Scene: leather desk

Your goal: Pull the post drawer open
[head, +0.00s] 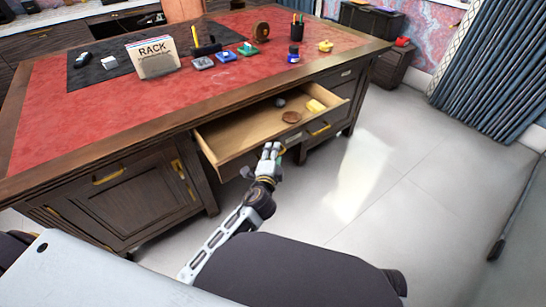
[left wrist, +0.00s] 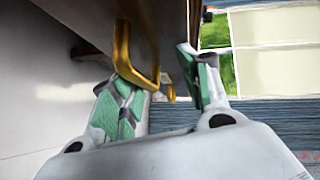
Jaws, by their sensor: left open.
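The wide middle drawer (head: 222,141) of the dark wooden desk stands well out, with its pale wood inside showing. A pale plate (head: 291,138) is on its front; I cannot read it. My left gripper (head: 272,149) is at the drawer's front and hides part of it. In the left wrist view, my left gripper (left wrist: 163,88) is open, with green pads. A gold bar handle (left wrist: 124,52) reaches down between the fingers, close to the left one. I cannot tell if they touch. My right gripper is not in view.
In the drawer lie a round brown thing (head: 292,117), a yellow thing (head: 315,106) and a dark grey thing (head: 280,102). The red desktop (head: 90,123) carries a rack box (head: 153,58) and several small items. The left cupboard (head: 125,197) is closed.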

